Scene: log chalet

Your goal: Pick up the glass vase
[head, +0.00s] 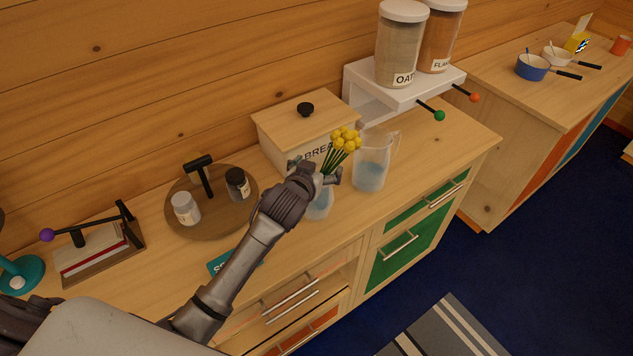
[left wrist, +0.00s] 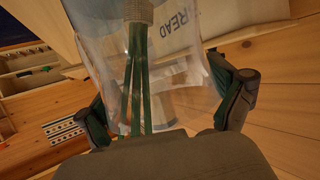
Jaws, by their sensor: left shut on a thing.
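The glass vase (head: 319,207) stands on the wooden counter, clear and bluish, holding green stems topped with yellow flowers (head: 346,139). My left gripper (head: 321,176) is shut on the vase near its upper part, and its wrist hides part of the glass. In the left wrist view the clear vase (left wrist: 109,84) fills the space between the two fingers of my left gripper (left wrist: 168,100), with the green stems seen through it. Whether the vase's base touches the counter is hard to tell. My right gripper is not in view.
A glass pitcher (head: 372,165) stands close to the right of the vase. A wooden bread box (head: 283,139) is right behind it. A round tray (head: 211,225) with two jars is to the left, and canisters stand on a white dispenser (head: 354,98) behind. Counter to the right of the pitcher is clear.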

